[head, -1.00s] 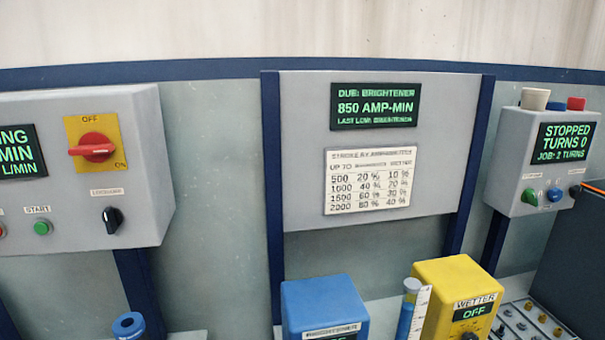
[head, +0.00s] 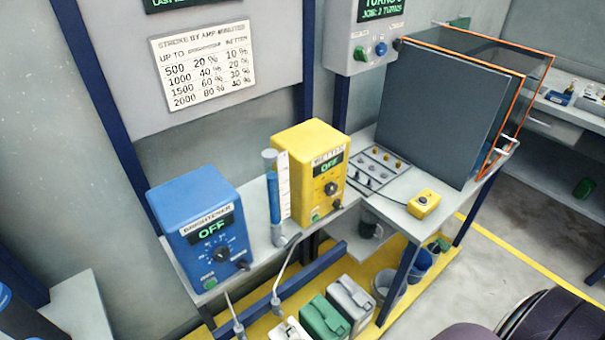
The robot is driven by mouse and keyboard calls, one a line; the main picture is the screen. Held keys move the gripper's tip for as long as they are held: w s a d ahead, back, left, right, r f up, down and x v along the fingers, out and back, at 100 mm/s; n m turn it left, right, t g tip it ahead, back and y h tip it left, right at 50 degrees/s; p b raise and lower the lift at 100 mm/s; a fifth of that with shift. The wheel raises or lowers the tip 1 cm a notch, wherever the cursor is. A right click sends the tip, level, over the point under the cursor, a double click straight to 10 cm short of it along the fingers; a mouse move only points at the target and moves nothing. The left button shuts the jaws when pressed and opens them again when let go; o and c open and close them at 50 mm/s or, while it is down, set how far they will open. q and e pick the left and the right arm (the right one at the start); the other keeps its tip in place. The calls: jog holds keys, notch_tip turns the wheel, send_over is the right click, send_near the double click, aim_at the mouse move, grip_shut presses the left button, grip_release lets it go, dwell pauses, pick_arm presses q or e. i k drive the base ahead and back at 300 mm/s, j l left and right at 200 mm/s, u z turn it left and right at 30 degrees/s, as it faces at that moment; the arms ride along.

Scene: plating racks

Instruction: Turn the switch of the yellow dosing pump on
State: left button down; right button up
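The yellow dosing pump (head: 304,148), labelled WETTER, stands on a grey shelf right of the blue pump. Its green display (head: 330,164) reads OFF. A dark dial (head: 331,188) sits on its front face, with a small dark switch (head: 337,204) below it at the lower right. The exact position of that switch is too small to tell. Neither of my grippers can be made out in this view.
The blue pump (head: 196,202), labelled BRIGHTENER, also reads OFF. A clear tube with blue liquid (head: 273,195) stands between the pumps. A yellow button box (head: 424,203) and a large dark panel (head: 440,110) are to the right. Green and grey canisters (head: 325,318) stand below.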

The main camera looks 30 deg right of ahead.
aim_at(337, 203)
jog(key=z, duration=1.2)
jog(key=i+l+u, duration=0.1)
jog(key=l, duration=0.15)
